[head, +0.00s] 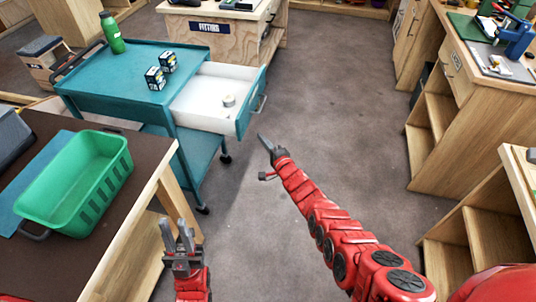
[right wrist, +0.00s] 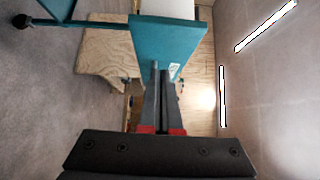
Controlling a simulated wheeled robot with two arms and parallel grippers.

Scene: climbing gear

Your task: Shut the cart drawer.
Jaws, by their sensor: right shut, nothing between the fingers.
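The teal cart (head: 112,85) stands at the left of the head view. Its drawer (head: 193,103) is pulled out to the right, with a white inside and a teal front. A small white roll (head: 229,100) lies in the drawer. The drawer front also shows in the right wrist view (right wrist: 178,46). My right gripper (head: 263,138) is shut and empty, in front of and below the drawer front; I cannot tell whether it touches. My left gripper (head: 178,226) is open and empty, low beside the brown-topped table.
A green bottle (head: 112,34) and two small boxes (head: 161,70) stand on the cart. A green basket (head: 78,185) sits on the brown-topped table (head: 125,205) at left. Wooden shelves (head: 440,130) line the right. The grey floor between is clear.

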